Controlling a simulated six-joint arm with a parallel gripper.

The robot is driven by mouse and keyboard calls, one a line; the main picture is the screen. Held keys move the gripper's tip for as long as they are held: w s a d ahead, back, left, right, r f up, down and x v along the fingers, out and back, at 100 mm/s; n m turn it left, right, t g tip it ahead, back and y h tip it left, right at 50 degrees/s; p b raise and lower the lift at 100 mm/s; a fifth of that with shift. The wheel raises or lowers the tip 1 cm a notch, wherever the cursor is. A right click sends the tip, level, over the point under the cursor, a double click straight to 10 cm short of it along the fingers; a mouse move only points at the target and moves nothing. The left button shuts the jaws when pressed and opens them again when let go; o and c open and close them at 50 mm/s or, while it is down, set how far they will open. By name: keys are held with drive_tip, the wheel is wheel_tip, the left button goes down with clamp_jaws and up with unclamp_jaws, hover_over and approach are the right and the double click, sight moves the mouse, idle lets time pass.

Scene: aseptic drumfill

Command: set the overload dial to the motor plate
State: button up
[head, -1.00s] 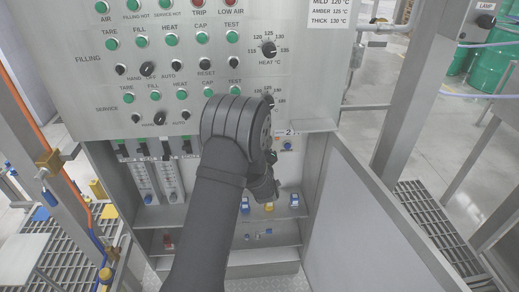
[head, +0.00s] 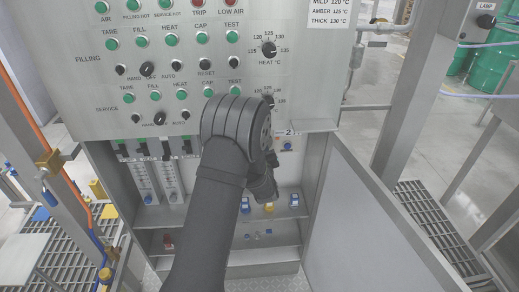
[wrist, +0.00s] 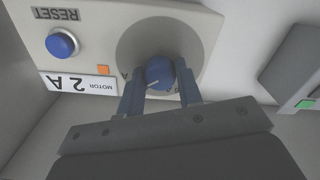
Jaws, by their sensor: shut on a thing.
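The blue overload dial (wrist: 160,74) sits on a grey round face on a pale relay box and shows upside down in the wrist view. A white pointer line on it slants to the left. Scale numbers around it are mostly hidden by my fingers. My gripper (wrist: 160,88) is shut on the dial, one blue finger on each side. The motor plate (wrist: 82,85) beside it reads "MOTOR 2 A"; its edge also shows in the head view (head: 288,132). In the head view my arm hides the dial and the fingers.
A dark grey block with a green mark (wrist: 296,70) stands at the right. The cabinet door (head: 375,220) hangs open at the right.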

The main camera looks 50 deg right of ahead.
drive_tip(key=shift+m, duration=2.1)
drive_tip(key=o, duration=1)
drive_tip(key=shift+c, duration=0.2)
drive_tip(key=v, duration=1.7)
drive_tip(key=shift+s, duration=0.2)
drive_tip(key=shift+w+r, duration=0.1)
drive_tip(key=x, duration=1.7)
